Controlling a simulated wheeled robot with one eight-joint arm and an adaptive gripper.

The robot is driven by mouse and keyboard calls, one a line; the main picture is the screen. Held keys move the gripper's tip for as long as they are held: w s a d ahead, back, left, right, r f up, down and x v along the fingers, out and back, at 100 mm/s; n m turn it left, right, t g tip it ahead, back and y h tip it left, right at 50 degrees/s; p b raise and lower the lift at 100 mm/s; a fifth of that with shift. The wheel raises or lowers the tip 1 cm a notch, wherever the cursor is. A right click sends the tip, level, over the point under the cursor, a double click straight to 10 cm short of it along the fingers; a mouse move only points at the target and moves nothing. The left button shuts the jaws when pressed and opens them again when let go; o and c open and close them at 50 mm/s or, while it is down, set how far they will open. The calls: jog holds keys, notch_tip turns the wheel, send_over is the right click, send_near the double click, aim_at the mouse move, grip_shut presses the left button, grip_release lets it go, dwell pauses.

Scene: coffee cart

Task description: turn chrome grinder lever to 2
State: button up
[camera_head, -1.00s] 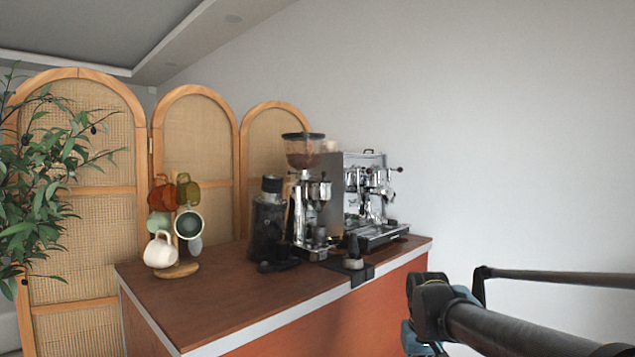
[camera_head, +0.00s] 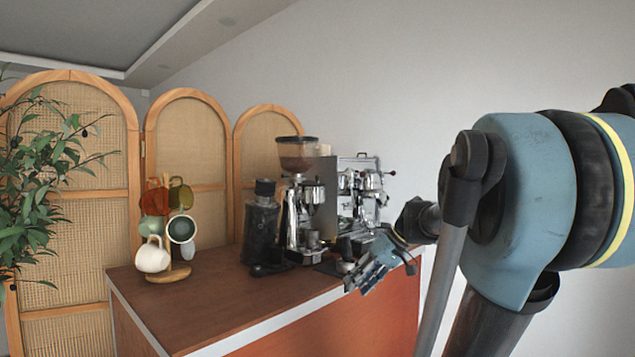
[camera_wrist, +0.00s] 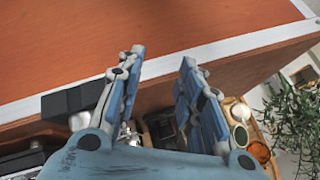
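The chrome grinder (camera_head: 304,215) stands on the counter, with a brown bean hopper (camera_head: 298,153) on top. Its lever is too small to make out in the head view. My gripper (camera_head: 362,281) is in front of the counter's near edge, to the right of the grinder in the picture, and apart from it. In the wrist view my gripper (camera_wrist: 163,57) has its two blue fingers spread with nothing held between them. A small bit of chrome shows low between the fingers; I cannot tell which machine it belongs to.
A black grinder (camera_head: 262,228) stands left of the chrome one, an espresso machine (camera_head: 361,185) right. A mug tree with mugs (camera_head: 153,255) stands further left. The wooden counter top (camera_head: 205,300) is clear at front left.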

jog(key=w+a+r+n+t+y, duration=0.1)
jog(key=w+r+n+y, duration=0.35)
jog(key=w+r, duration=1)
jog(key=n+t+y, duration=0.2)
jog(key=n+y, duration=0.2)
jog(key=y, duration=0.2)
send_near(317, 177)
jog(key=shift+h, duration=0.25)
jog(key=x, duration=1)
jog(key=shift+w+r, duration=0.15)
jog(key=shift+w, duration=0.3)
